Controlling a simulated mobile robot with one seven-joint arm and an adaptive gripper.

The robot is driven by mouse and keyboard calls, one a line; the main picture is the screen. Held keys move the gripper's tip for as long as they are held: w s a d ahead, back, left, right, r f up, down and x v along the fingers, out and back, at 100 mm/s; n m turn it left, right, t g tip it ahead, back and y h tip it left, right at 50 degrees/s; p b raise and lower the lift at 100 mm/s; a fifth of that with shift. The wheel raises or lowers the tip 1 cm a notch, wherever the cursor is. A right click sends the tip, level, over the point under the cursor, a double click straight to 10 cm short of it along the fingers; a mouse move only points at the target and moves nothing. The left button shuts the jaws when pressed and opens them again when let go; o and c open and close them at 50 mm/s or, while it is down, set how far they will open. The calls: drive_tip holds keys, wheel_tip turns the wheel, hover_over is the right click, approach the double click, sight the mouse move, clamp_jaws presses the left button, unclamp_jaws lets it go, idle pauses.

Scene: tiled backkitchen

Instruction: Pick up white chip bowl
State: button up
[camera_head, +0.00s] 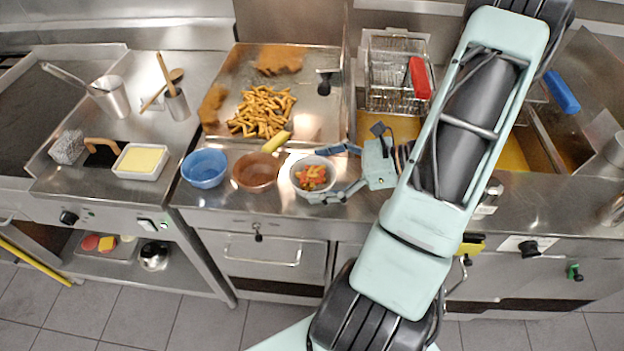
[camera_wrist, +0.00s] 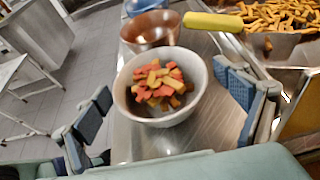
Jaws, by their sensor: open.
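The white chip bowl (camera_head: 301,186) stands upright on the steel counter and holds red and tan pieces. It also shows in the wrist view (camera_wrist: 190,63), in the middle between my fingers. My gripper (camera_head: 338,172) is open at the right of the bowl in the head view, with one finger along its far side and one along its near side. In the wrist view my gripper (camera_wrist: 165,112) has its blue-padded fingers to the left and right of the bowl, apart from the rim on the left. Whether the right finger touches the bowl I cannot tell.
A brown bowl (camera_head: 256,171) stands close beside the white bowl, and a blue bowl (camera_head: 204,168) stands further left. A yellow-handled tool (camera_head: 276,142) lies behind them by a tray of fries (camera_head: 262,111). Fryer baskets (camera_head: 396,75) are behind my gripper. The counter's front edge is near.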

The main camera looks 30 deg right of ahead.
sight(293, 178)
drive_tip(key=p+x, duration=0.1)
drive_tip(key=x, duration=0.5)
drive_tip(key=shift+w+a, duration=0.1)
drive_tip(key=shift+a, duration=0.25)
drive_tip(key=c, duration=1.5)
drive_tip(key=shift+c, duration=0.5)
